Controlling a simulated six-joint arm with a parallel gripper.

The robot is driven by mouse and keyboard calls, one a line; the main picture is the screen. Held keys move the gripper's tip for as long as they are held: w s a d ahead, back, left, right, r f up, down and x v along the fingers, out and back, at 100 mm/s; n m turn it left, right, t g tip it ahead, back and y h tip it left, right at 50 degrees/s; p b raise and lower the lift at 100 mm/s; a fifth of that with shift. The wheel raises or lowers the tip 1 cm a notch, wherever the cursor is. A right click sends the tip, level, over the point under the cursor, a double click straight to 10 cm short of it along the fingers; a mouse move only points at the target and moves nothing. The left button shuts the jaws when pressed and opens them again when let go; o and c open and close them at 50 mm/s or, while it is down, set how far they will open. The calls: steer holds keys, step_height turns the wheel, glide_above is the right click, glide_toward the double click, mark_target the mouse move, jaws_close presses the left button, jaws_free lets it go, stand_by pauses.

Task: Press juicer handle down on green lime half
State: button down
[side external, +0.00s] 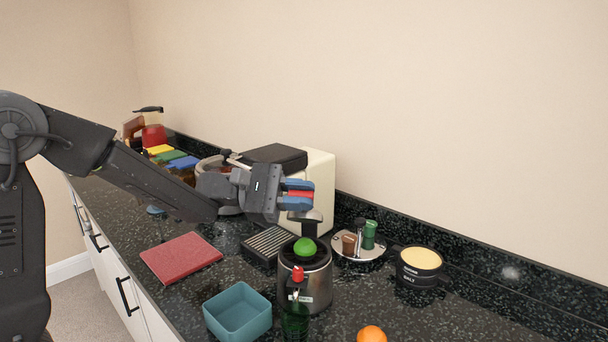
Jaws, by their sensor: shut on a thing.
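The juicer (318,275) is a dark metal cylinder on the black counter. The green lime half (305,246) sits dome up on top of it. The juicer's grey press part (311,216) stands above and behind the lime, with a visible gap between them. My gripper (299,193) reaches in from the left, above the lime. Its blue fingers are shut on a red piece, which looks like the grip of the juicer handle (300,194). The fingers hide most of the handle and how it joins the press part.
A green bottle with a red cap (297,275) stands close in front of the juicer. A teal bin (238,312), red board (181,258), orange (372,335), salt tub (419,267) and round tray (358,258) surround it. A cream coffee machine (319,175) stands behind.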

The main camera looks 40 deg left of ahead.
mark_target(298, 267)
steer(key=s+f+m, duration=0.1)
steer(key=f+m, duration=0.1)
steer(key=s+d+f+m, duration=0.1)
steer(key=f, duration=0.2)
steer(key=d+f+m, duration=0.1)
steer(key=f+m, duration=0.1)
steer(key=shift+s+f+m, duration=0.3)
steer(key=shift+s+f, duration=0.05)
steer(key=shift+s, duration=0.05)
steer(key=shift+f+m, duration=0.3)
steer(key=shift+f, duration=1)
steer(key=shift+a, duration=0.1)
steer(key=c, duration=1)
jaws_free()
steer(key=shift+f, duration=0.1)
